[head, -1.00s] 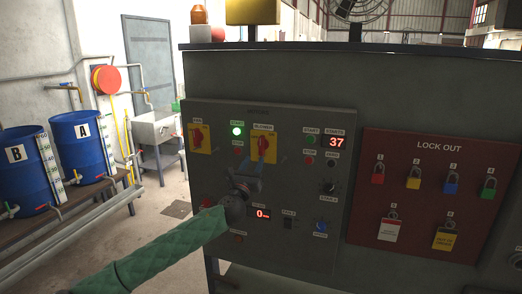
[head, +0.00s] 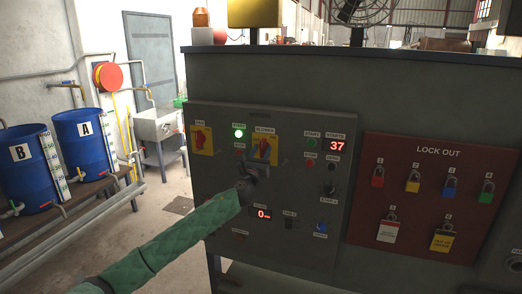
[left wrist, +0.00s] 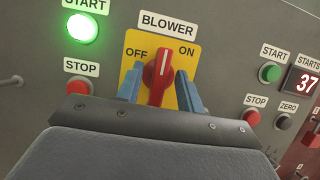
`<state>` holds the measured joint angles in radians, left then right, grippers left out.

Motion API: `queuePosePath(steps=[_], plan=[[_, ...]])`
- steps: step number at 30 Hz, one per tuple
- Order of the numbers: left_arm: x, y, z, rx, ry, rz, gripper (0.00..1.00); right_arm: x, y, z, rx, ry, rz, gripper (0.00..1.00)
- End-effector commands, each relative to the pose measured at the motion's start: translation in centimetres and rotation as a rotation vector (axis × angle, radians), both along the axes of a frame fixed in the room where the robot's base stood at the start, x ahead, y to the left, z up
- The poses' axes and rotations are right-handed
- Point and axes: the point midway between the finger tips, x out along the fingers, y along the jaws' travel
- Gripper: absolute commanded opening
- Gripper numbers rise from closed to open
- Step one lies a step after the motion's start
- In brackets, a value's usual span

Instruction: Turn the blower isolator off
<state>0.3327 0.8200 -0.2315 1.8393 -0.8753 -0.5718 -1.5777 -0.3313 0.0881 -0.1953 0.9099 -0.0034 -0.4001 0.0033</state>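The blower isolator is a red rotary handle (left wrist: 160,78) on a yellow plate (left wrist: 185,72) marked OFF at left and ON at right. In the left wrist view the handle stands roughly upright, its white mark between the two words. It also shows in the head view (head: 264,149), high on the grey control panel. My left gripper (left wrist: 157,90) is open, with one blue finger on each side of the handle and yellow showing in the gaps. In the head view my left gripper (head: 260,168) is just below the handle, partly hiding the plate. My right gripper is not in view.
A lit green START button (left wrist: 82,28) and a red STOP button (left wrist: 79,86) sit left of the plate. Another isolator (head: 201,140) is further left. A red LOCK OUT board (head: 415,225) with several padlocks hangs at right. Blue drums (head: 83,145) stand far left.

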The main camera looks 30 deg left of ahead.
Motion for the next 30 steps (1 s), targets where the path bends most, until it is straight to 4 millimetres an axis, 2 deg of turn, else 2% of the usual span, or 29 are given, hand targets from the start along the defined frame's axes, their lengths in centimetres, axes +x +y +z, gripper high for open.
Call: queuePosePath(steps=[8, 12, 14, 26, 30], plan=[[0.1, 0.0, 0.0, -0.001, 0.000, 0.000, 0.35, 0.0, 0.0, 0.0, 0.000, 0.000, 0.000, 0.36], [0.1, 0.0, 0.0, -0.001, 0.000, 0.000, 0.08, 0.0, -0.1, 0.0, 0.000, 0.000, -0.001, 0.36], [0.1, 0.0, 0.0, -0.001, 0.000, 0.000, 0.00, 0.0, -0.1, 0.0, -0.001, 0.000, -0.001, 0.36], [0.1, -0.1, -0.1, -0.061, -0.015, -0.002, 0.00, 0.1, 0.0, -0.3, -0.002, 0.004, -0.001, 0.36], [0.1, -0.1, -0.2, -0.139, -0.035, -0.001, 0.00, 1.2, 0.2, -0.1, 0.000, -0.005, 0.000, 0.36]])
